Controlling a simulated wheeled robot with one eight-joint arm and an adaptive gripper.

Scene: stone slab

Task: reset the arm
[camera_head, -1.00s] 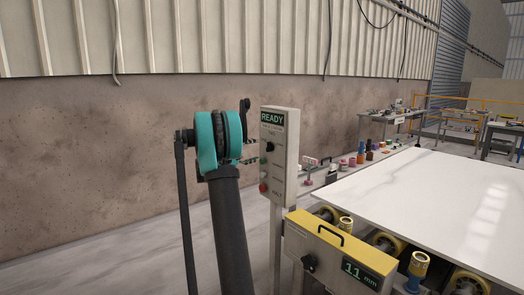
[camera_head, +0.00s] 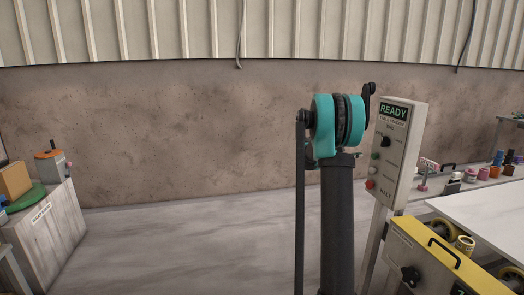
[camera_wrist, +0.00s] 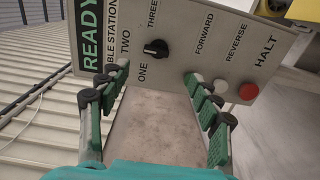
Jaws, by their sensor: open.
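My arm stands upright right of centre in the head view, with its teal joint at the top; I cannot make out the fingers there. In the wrist view my gripper (camera_wrist: 163,85) is open and empty, its green-padded fingers wide apart with the brown wall showing between them. The grey control box (camera_head: 397,150) stands just right of my arm in the head view, its screen reading READY. In the wrist view the control box (camera_wrist: 190,50) lies beyond the fingertips, tilted, with a black dial, a white button and a red HALT button. I cannot tell the gap to it.
A yellow-topped machine (camera_head: 450,255) with rollers and a white slab (camera_head: 490,215) are at the lower right. Small bottles and tools line a ledge behind. A grey cabinet (camera_head: 45,230) with boxes stands at the left. The floor (camera_head: 190,245) between cabinet and arm is clear.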

